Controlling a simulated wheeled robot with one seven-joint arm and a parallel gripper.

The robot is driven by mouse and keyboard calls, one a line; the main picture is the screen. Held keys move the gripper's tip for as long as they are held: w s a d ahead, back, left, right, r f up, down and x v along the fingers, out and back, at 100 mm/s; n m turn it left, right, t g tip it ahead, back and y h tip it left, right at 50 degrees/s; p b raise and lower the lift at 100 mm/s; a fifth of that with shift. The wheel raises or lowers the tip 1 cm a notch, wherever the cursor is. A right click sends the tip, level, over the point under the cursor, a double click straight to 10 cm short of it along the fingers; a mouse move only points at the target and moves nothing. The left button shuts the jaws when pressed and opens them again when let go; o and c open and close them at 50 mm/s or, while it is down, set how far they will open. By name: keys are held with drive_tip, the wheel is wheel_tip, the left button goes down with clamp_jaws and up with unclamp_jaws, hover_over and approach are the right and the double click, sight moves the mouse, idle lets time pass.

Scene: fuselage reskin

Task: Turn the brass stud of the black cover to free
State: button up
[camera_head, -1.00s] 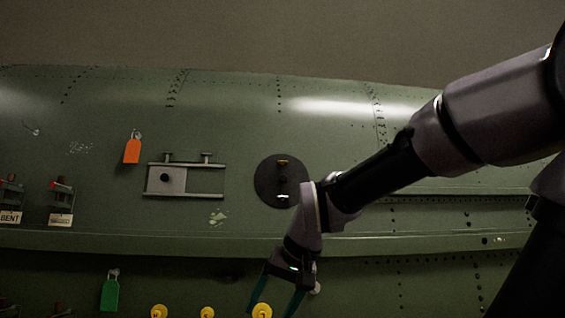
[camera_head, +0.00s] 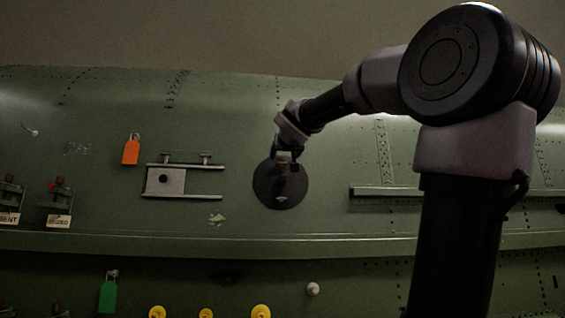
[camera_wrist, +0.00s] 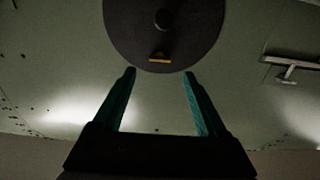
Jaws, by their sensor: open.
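The black cover (camera_head: 267,191) is a round dark disc on the green fuselage skin. It fills the top middle of the wrist view (camera_wrist: 120,30). The brass stud (camera_wrist: 159,57) is a small yellow-brown bar near the cover's edge, on the side facing my gripper. In the head view my gripper hides the stud. My gripper (camera_wrist: 159,76) is open and empty, its two teal fingers spread to either side of the stud's line. The fingertips lie just short of the stud in the picture. In the head view my gripper (camera_head: 287,162) overlaps the cover's upper part.
A dark round knob (camera_wrist: 162,18) sits mid-cover. Left of the cover is a railed bracket with a sliding plate (camera_head: 172,181). A long ledge runs below.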

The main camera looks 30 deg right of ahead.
sight(282, 162)
drive_tip(key=x, duration=0.6)
clamp_jaws()
